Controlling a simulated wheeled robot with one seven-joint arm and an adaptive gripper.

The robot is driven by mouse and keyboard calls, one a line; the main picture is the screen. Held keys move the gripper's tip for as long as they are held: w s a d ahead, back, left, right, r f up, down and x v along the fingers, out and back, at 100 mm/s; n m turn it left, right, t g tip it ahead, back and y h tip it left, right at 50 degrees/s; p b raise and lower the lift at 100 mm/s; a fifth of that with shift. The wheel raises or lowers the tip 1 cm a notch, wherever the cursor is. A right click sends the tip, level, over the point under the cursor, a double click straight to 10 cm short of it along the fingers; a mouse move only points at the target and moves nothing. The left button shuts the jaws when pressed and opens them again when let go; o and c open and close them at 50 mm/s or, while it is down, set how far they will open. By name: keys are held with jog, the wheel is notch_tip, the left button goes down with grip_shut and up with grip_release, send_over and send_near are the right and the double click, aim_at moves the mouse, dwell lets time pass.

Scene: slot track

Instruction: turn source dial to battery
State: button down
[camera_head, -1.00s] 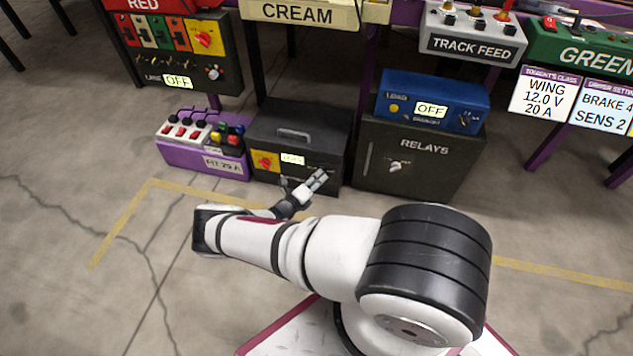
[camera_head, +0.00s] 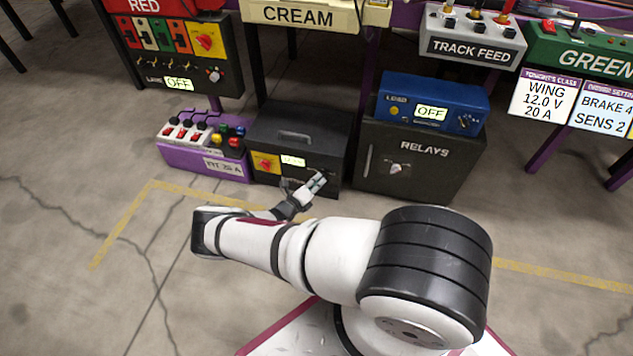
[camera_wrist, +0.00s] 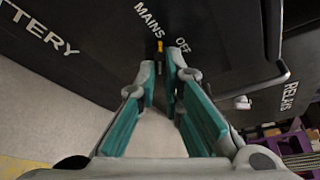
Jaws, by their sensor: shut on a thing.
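The source dial (camera_wrist: 160,58) is a small dark knob with a yellow mark on the front of a dark box (camera_head: 315,128). In the wrist view the labels BATTERY, MAINS and OFF stand around it. The yellow mark is near MAINS and OFF, apart from BATTERY; its exact setting is hard to tell. My gripper (camera_wrist: 163,68) has its teal-padded fingers shut on the dial, which they partly hide. In the head view my gripper (camera_head: 318,182) is at the lower right of the box front, and the dial is hidden.
The dark box also has a red-and-yellow switch (camera_head: 265,164) and a small lit display (camera_head: 292,160). A purple unit (camera_head: 200,160) with switches stands left. The RELAYS cabinet (camera_head: 430,170) stands close on the right, with a blue load unit (camera_head: 440,98) on top. Floor in front is open.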

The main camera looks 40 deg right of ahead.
jog(key=m, duration=0.1)
jog(key=m+y+p, duration=0.1)
jog(key=shift+s+d+r+m+t, duration=0.2)
jog(key=shift+d+m+t, duration=0.1)
jog(key=shift+t, duration=0.1)
jog(key=shift+s+d+f+m+t+y+p, duration=0.15)
jog(key=shift+m+t+y+p, duration=0.2)
jog(key=shift+m+t+y, duration=1.3)
jog(key=shift+s+d+m+t+y+p, duration=0.25)
jog(key=shift+m+t, duration=0.5)
jog(key=shift+m, duration=2.15)
jog(key=shift+s+d+f+m+t+y+p, duration=0.1)
jog(key=shift+m+t+y+p, duration=0.3)
jog(key=shift+m+t+y, duration=1.25)
jog(key=shift+m+g+h, duration=0.25)
jog(key=shift+m+h, duration=0.55)
jog(key=shift+h, duration=0.05)
jog(key=shift+r, duration=0.1)
jog(key=c, duration=1.7)
grip_release()
jog(key=shift+w, duration=0.1)
